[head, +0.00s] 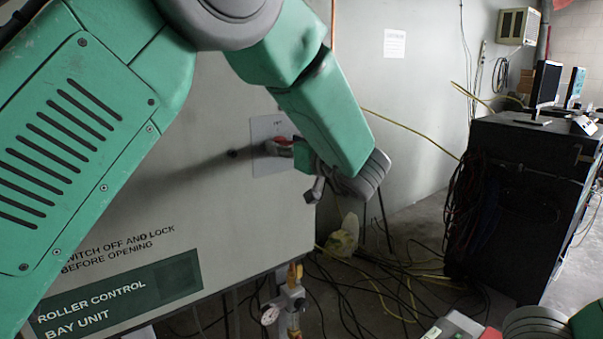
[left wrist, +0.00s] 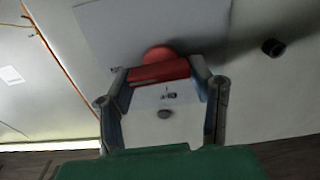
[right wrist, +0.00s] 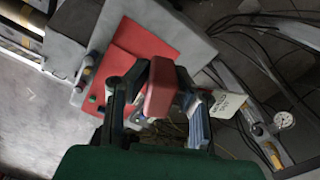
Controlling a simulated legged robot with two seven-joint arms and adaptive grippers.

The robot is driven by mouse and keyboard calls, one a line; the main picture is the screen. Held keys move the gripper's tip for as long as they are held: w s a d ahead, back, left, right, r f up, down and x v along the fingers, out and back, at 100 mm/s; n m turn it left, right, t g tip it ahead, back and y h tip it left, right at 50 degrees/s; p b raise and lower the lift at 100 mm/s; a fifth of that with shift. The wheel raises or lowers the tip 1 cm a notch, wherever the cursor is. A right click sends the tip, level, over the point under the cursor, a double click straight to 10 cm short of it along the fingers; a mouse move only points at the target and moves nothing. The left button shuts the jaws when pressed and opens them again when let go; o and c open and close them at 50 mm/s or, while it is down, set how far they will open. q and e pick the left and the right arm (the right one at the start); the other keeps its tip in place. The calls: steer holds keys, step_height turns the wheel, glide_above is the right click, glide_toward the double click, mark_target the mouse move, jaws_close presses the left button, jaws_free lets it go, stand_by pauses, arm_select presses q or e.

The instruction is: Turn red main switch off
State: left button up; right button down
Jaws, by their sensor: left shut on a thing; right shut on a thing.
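The red main switch (left wrist: 158,68) sits on a pale plate (left wrist: 110,35) on the roller control cabinet. In the left wrist view its red handle lies between the fingertips of my left gripper (left wrist: 160,77), which is shut on it. In the head view the switch (head: 283,142) is partly hidden by my left gripper and arm. The plate shows there too (head: 265,128). In the right wrist view my right gripper (right wrist: 160,78) is shut on a red block-like part (right wrist: 161,92), above a grey box with a red face (right wrist: 147,38).
The cabinet front (head: 215,215) carries a "switch off and lock" label. Loose cables (head: 385,285) cover the floor. A black rack (head: 520,215) with a monitor (head: 546,85) stands at the right.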

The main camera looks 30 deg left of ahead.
arm_select(q)
steer(key=n+b, duration=0.1)
steer(key=n, duration=0.1)
steer(key=shift+f+n+b, duration=0.2)
steer(key=shift+n+b, duration=0.1)
steer(key=shift+b, duration=0.05)
arm_select(e)
steer(key=shift+f, duration=0.9)
arm_select(q)
steer(key=n+b, duration=0.2)
steer(key=n, duration=0.1)
steer(key=shift+s+n+b, duration=0.15)
steer(key=shift+n+b, duration=0.15)
steer(key=shift+b, duration=0.1)
steer(key=n+b, duration=0.8)
steer(key=b, duration=0.1)
steer(key=shift+s+a+f+n+b, duration=0.15)
steer(key=shift+f+n+b, duration=0.1)
steer(key=shift+n+b, duration=0.15)
steer(key=shift+r+n+b, duration=0.15)
steer(key=shift+n+b, duration=1.15)
steer(key=shift+b, duration=0.1)
arm_select(e)
step_height(320, 180, down, 15)
steer(key=shift+f, duration=0.2)
